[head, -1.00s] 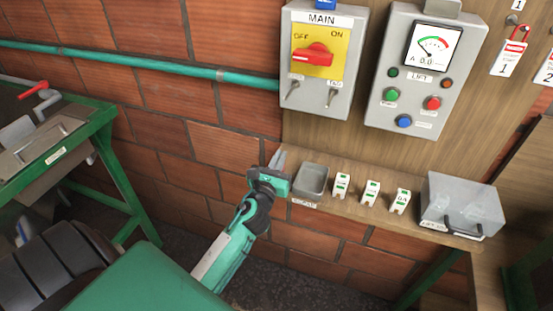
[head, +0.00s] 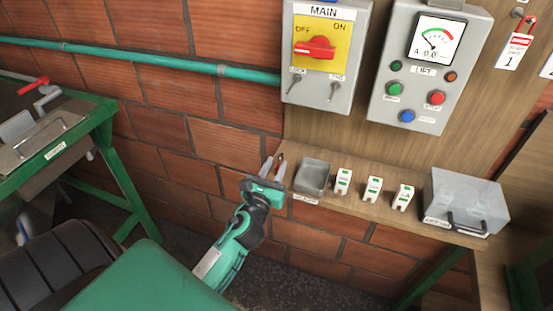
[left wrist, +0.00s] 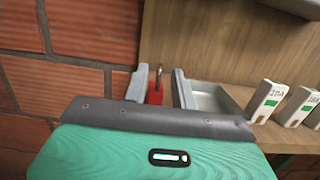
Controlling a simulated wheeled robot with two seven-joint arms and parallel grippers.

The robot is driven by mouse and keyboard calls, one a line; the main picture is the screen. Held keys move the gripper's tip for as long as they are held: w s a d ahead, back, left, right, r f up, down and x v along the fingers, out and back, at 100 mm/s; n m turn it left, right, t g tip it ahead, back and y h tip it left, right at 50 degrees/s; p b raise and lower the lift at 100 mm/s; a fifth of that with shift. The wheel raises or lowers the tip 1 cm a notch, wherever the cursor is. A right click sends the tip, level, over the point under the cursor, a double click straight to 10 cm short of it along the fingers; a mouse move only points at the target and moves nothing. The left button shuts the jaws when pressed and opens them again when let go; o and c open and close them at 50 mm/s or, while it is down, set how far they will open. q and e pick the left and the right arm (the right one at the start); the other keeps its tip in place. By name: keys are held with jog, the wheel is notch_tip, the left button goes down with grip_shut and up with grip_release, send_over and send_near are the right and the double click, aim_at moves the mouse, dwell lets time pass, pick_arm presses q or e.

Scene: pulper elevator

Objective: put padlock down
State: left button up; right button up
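The padlock (left wrist: 155,93) is red with a grey shackle and stands upright at the left end of the wooden shelf (head: 345,205), left of the small grey tray (head: 303,188). In the left wrist view it sits between the two fingers of my left gripper (left wrist: 160,85). The fingers are apart, with a clear gap on the padlock's right side. In the head view my left gripper (head: 272,166) is at the shelf's left end and mostly hides the padlock. The padlock's base is hidden. My right gripper is not in view.
Above hang the MAIN switch box (head: 320,95) and LIFT panel (head: 423,110). A brick wall (head: 170,100) is behind. A green-framed machine (head: 125,185) is at left.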

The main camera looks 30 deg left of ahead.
pick_arm(q)
jog(key=b+v, duration=0.2)
jog(key=v, duration=0.5)
jog(key=shift+f, duration=0.1)
